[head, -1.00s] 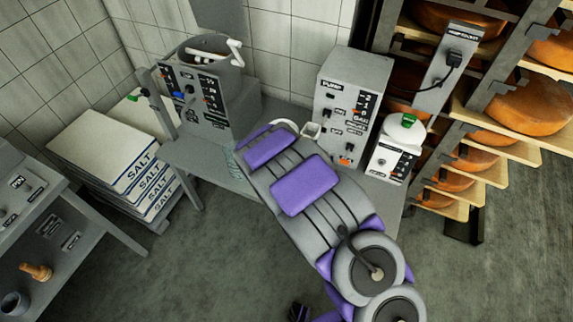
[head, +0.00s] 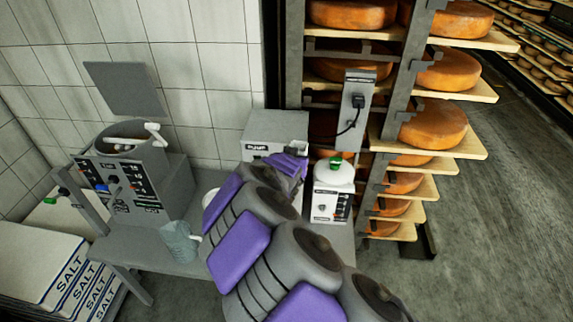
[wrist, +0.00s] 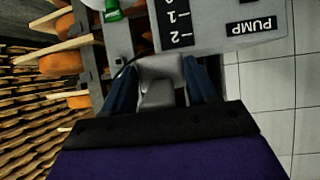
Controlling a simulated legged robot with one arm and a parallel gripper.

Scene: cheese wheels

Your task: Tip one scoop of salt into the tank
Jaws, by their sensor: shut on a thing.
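My gripper (head: 297,160) is raised in front of the PUMP box in the head view. In the wrist view its blue fingers (wrist: 165,88) are shut on a pale grey piece that looks like a scoop (wrist: 161,70). Whether it holds salt cannot be told. An open round vessel (head: 128,147) with a white stirrer stands in a control box on the left of the bench, apart from my gripper. A white container with a green cap (head: 333,174) stands right of my gripper. Neither is seen marked as the tank. Stacked SALT bags (head: 40,262) lie at lower left.
The PUMP box (head: 270,130) stands behind my arm. A grey jug (head: 180,243) sits near the bench's front edge (head: 130,262). Shelves of cheese wheels (head: 440,128) rise on the right, with a switch panel (head: 352,105) on a post. The floor at right is clear.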

